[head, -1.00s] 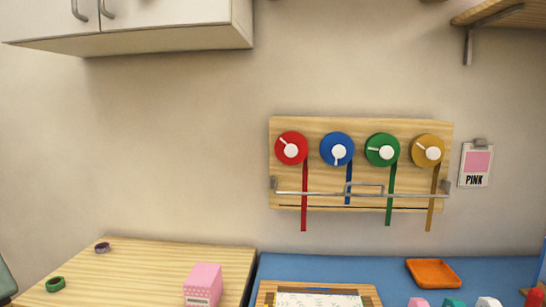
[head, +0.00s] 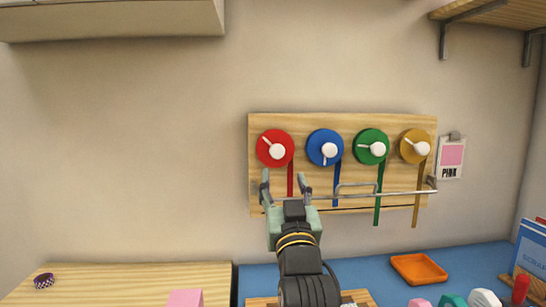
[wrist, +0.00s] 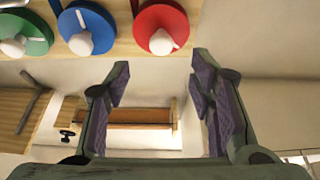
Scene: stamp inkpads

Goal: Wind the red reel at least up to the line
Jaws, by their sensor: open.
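The red reel (head: 284,138) is the leftmost reel on a wooden wall board (head: 305,121). It has a white crank knob (head: 277,152). Its red ribbon (head: 290,182) hangs down from the right side, and the lower end is hidden behind my gripper. A thin dark line (head: 350,209) runs along the lower board. My gripper (head: 286,183) is open and empty, just below the red reel and in front of the board. In the wrist view the red reel (wrist: 146,22) and its knob (wrist: 161,42) lie just beyond the spread fingers (wrist: 158,82).
Blue (head: 318,136), green (head: 363,138) and yellow (head: 408,137) reels sit to the right with their ribbons hanging. A metal rail (head: 400,193) crosses the lower board. A pink sample card (head: 452,157) hangs at right. An orange tray (head: 418,268) lies on the blue table below.

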